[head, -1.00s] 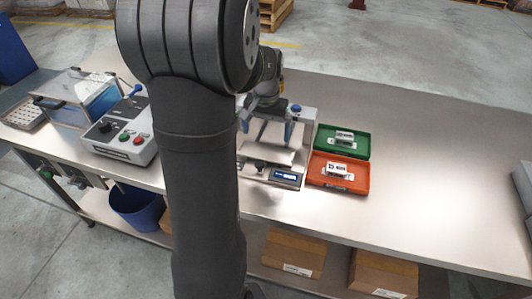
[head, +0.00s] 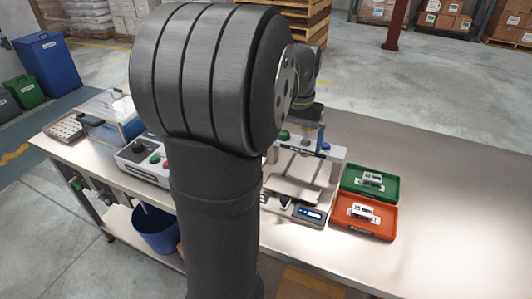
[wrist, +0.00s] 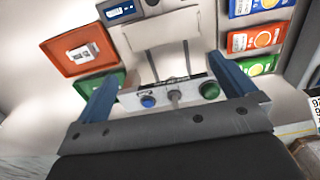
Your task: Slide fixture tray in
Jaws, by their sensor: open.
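My gripper (wrist: 163,70) is open and empty in the wrist view, its two blue fingers apart. Between and beyond them is the weighing station, with a grey bar carrying a blue button (wrist: 148,102) and a green button (wrist: 209,90), a pale plate (wrist: 160,28) and a small display (wrist: 120,11). In the head view my arm hides part of this station (head: 337,152), and my fingers there are hard to make out. A grey tray with rows of wells (head: 65,129) lies at the table's far left end. I cannot tell whether it is the fixture tray.
A green bin (head: 385,190) and an orange bin (head: 377,228), each holding a white labelled item, stand right of the station. A control box (head: 140,165) and clear-lidded case (head: 112,118) stand left. Coloured packets (wrist: 250,40) show in the wrist view. The table's right side is clear.

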